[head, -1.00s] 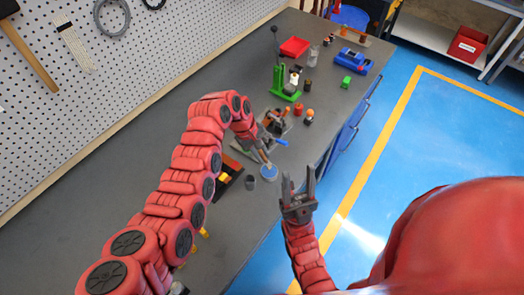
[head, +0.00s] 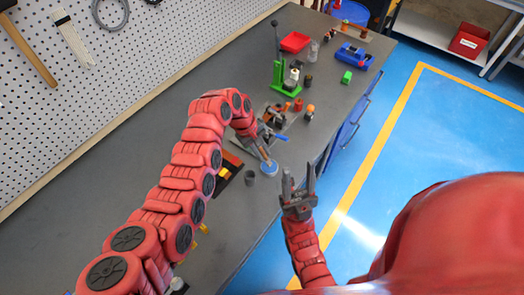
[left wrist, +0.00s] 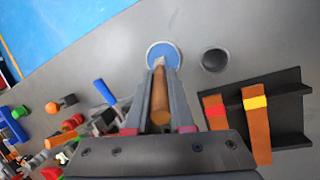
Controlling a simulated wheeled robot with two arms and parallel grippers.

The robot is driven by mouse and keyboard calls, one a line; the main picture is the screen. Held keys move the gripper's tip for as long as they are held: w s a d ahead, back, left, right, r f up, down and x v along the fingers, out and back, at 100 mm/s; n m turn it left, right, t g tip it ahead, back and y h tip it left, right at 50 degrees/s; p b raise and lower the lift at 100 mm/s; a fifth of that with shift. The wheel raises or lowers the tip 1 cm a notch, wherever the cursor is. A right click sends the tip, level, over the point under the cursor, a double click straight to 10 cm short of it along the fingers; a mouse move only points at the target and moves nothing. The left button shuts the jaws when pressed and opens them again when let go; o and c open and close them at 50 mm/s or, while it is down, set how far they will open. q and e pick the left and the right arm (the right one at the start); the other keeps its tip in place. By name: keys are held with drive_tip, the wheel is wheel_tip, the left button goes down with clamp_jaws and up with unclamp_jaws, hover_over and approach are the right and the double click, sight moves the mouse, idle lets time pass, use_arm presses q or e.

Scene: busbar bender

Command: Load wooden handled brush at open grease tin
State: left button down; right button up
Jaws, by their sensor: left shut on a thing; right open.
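The wooden handled brush (left wrist: 160,98) is held between the fingers of my left gripper (left wrist: 160,88), its handle running along them. In the head view my left gripper (head: 257,143) is shut on the brush and points down toward the open grease tin (head: 265,181). The brush's pale tip overlaps the tin's opening in the left wrist view. Whether the bristles touch the grease cannot be told. My right gripper (head: 298,178) is open and empty, right of the tin and near the bench's front edge.
A dark grey cup (left wrist: 214,60) stands close beside the tin. A black tray (left wrist: 289,108) with orange-handled pieces lies nearby. A bending tool with a blue handle (left wrist: 104,92) and several small parts lie on the other side. A green press (head: 285,75) stands farther along the bench.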

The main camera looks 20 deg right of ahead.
use_arm(q)
drive_tip(key=shift+f+b, duration=0.3)
drive_tip(key=shift+f, duration=0.2)
idle(1.1)
drive_tip(key=shift+r, duration=0.1)
drive_tip(key=shift+r+p, duration=0.6)
drive_tip(key=shift+r, duration=0.35)
drive_tip(key=shift+r+p, duration=1)
drive_tip(key=shift+r, duration=1.5)
